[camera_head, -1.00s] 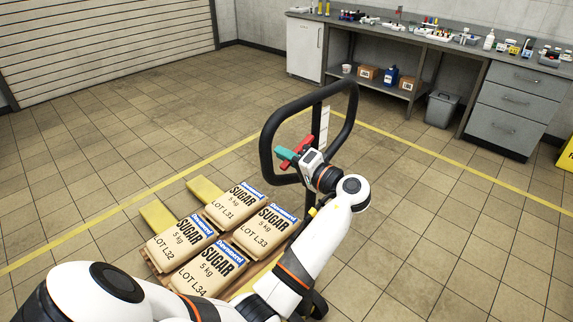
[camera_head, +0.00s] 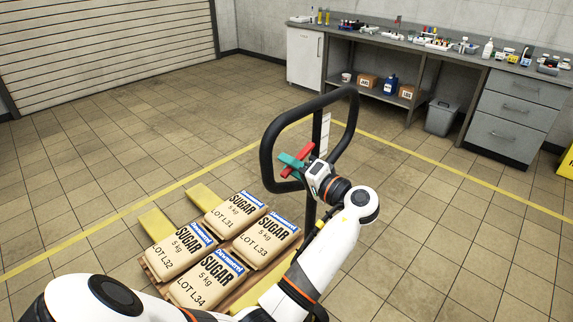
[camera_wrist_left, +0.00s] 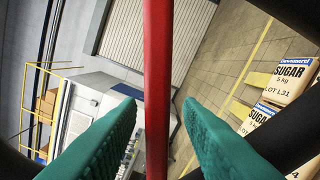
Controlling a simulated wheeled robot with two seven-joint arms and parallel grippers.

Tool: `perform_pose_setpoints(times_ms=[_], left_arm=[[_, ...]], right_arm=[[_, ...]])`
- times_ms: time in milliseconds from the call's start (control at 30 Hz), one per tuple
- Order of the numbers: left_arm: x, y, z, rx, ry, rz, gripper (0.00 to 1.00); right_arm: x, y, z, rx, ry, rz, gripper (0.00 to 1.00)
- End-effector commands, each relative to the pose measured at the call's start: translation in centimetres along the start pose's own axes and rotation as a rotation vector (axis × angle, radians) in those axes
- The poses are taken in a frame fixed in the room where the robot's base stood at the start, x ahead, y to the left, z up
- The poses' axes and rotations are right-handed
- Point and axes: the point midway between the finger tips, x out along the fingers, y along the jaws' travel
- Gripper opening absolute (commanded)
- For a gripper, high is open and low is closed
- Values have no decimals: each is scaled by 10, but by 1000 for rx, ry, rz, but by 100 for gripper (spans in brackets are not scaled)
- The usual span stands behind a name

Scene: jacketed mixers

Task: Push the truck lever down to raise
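The truck's red lever (camera_head: 305,150) sits inside the black loop handle (camera_head: 267,150) of the pallet truck. My left gripper (camera_head: 294,162), with green fingers, is at the lever. In the left wrist view the lever (camera_wrist_left: 157,90) runs as an upright red bar between the two green fingertips (camera_wrist_left: 157,115), with a gap on each side. The left gripper is open around the lever, not closed on it. The yellow forks (camera_head: 157,224) show under the load. My right gripper is not in view.
Several sugar bags (camera_head: 215,282) lie on the pallet on the truck. A workbench (camera_head: 450,53) with small items stands at the back right, with a grey bin (camera_head: 441,117) beneath it. The tiled floor (camera_head: 100,165) left of the truck is clear.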

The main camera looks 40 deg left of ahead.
Motion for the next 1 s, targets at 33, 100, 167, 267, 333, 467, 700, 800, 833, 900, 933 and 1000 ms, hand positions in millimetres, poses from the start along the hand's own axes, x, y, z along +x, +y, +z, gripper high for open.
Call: perform_pose_setpoints(times_ms=[33,100,167,267,333,467,700,800,833,900,933,1000], left_arm=[[-11,-3,-1,-1,-1,-5,33],[-26,-4,0,-1,-2,-6,33],[-40,-3,-1,-3,-1,-5,33],[-61,-3,0,-2,-1,-6,33],[-74,-2,0,-2,-1,-4,33],[-92,-2,0,-1,0,-3,33],[-103,0,0,-1,1,-1,33],[-103,0,0,-1,1,-1,33],[-103,0,0,-1,1,-1,33],[-103,0,0,-1,1,-1,33],[-103,0,0,-1,1,-1,33],[-103,0,0,-1,1,-1,33]], right_arm=[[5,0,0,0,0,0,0],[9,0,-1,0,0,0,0],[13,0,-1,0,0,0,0],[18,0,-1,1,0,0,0],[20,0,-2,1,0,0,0],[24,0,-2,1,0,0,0],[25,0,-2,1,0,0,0],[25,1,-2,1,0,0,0],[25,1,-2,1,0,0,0],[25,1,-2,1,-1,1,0],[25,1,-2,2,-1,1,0],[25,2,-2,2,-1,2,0]])
